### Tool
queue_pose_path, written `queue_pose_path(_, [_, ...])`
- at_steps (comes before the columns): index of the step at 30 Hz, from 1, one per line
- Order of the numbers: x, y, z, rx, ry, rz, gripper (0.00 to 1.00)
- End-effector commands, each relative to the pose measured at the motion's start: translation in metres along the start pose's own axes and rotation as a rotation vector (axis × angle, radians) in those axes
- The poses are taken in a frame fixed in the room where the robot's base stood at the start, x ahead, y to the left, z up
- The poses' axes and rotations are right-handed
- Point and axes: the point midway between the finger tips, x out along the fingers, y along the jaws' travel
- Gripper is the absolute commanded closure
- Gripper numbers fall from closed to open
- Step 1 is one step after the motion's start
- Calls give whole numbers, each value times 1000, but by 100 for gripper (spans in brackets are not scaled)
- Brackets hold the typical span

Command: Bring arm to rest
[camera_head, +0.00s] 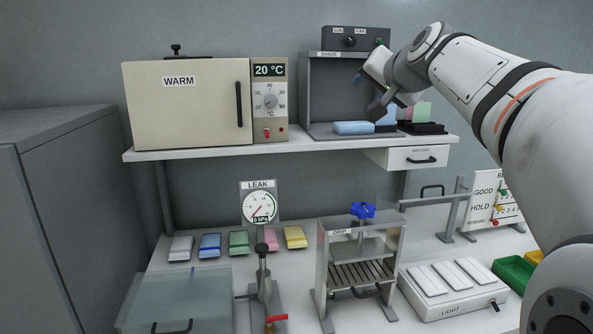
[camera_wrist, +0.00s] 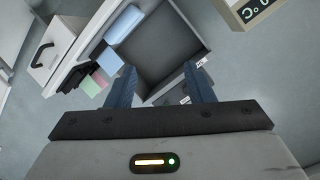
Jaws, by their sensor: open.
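My gripper (camera_wrist: 160,88) shows in the wrist view with its two dark blue fingers apart and nothing between them. In the head view my gripper (camera_head: 367,92) is raised in front of the grey shade box (camera_head: 327,90) on the upper shelf, above the shelf surface. My arm reaches in from the right side. A light blue packet (camera_head: 353,128) lies at the box's front, below my gripper; it also shows in the wrist view (camera_wrist: 122,24). Whether a finger touches the box cannot be told.
The WARM oven (camera_head: 187,107) stands left on the shelf (camera_head: 230,148). Blue and green cards stand in a black holder (camera_head: 422,128) at right. The bench below holds a LEAK gauge (camera_head: 261,207), a DRIP rack (camera_head: 358,262), a LIGHT panel (camera_head: 452,288) and several coloured packets.

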Motion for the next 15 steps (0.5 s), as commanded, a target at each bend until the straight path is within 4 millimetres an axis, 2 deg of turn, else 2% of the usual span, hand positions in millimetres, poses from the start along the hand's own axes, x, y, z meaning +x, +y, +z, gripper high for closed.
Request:
queue_pose_path(5, [-11, 33, 71, -71, -167, 106, 52])
queue_pose_path(8, [-28, 62, 129, -132, -303, 186, 52])
queue_pose_path(9, [-38, 75, 154, -158, -360, 219, 52])
queue_pose_path(11, [-54, 95, 191, -199, -449, 266, 52])
queue_pose_path(12, [-67, 108, 216, -228, -508, 296, 52])
queue_pose_path(15, [-101, 142, 273, -297, -651, 366, 52])
